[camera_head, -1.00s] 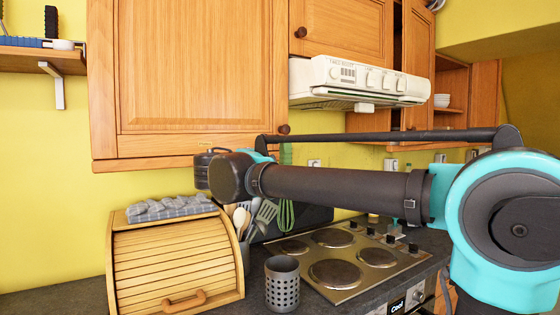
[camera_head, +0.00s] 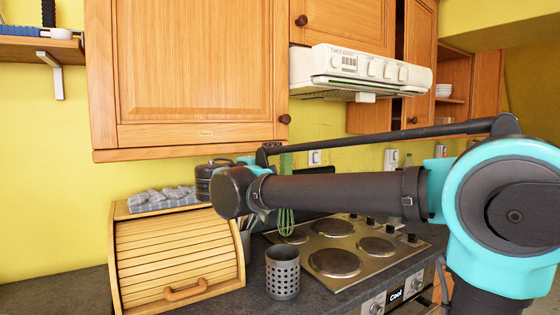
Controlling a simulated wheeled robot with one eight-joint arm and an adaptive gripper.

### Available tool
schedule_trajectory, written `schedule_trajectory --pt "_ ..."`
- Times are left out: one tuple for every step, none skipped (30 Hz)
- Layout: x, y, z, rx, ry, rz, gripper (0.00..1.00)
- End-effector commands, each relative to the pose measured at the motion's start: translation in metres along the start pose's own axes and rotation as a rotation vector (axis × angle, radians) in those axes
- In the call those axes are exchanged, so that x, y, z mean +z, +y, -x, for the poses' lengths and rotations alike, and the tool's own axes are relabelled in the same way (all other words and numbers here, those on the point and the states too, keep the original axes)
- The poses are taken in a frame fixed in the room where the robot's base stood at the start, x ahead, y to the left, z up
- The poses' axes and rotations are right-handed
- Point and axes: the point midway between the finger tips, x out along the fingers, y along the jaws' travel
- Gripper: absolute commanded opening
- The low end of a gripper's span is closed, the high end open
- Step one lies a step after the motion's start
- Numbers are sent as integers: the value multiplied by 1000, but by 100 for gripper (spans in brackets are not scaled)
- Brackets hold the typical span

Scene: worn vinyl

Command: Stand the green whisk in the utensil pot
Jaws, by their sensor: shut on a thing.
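The green whisk (camera_head: 286,222) hangs upright, its wire loops down, behind my arm in the head view. Its handle (camera_head: 286,162) shows above the arm; its middle is hidden. My gripper (camera_head: 276,160) is mostly hidden behind the arm link. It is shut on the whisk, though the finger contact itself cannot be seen. The utensil pot (camera_head: 282,274) is a grey perforated cylinder standing upright on the dark worktop. In the picture the whisk's loops are above the pot's rim and apart from it. Their depth relative to the pot is hard to tell.
A wooden roll-top bread bin (camera_head: 178,258) stands left of the pot, with a grey cloth (camera_head: 160,197) on top. The hob (camera_head: 350,246) lies to the right. The cooker hood (camera_head: 362,73) and wooden cupboard (camera_head: 195,75) hang above. Other utensils behind the bin are mostly hidden.

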Motion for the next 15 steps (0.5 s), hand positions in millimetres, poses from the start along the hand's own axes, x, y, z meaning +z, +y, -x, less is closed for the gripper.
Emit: schedule_trajectory --pt "0 -4 0 0 0 0 60" --pt "0 -6 0 0 0 0 60" --pt "0 -9 0 0 0 0 60" --pt "0 -11 0 0 0 0 60" --pt "0 -13 0 0 0 0 60" --pt "0 -16 0 0 0 0 60" --pt "0 -18 0 0 0 0 60" --pt "0 -21 0 0 0 0 60" --pt "0 -23 0 0 0 0 60" --pt "0 -26 0 0 0 0 60" --pt "0 -28 0 0 0 0 60" --pt "0 -31 0 0 0 0 60" --pt "0 -33 0 0 0 0 60" --pt "0 -35 0 0 0 0 60" --pt "0 -38 0 0 0 0 60"
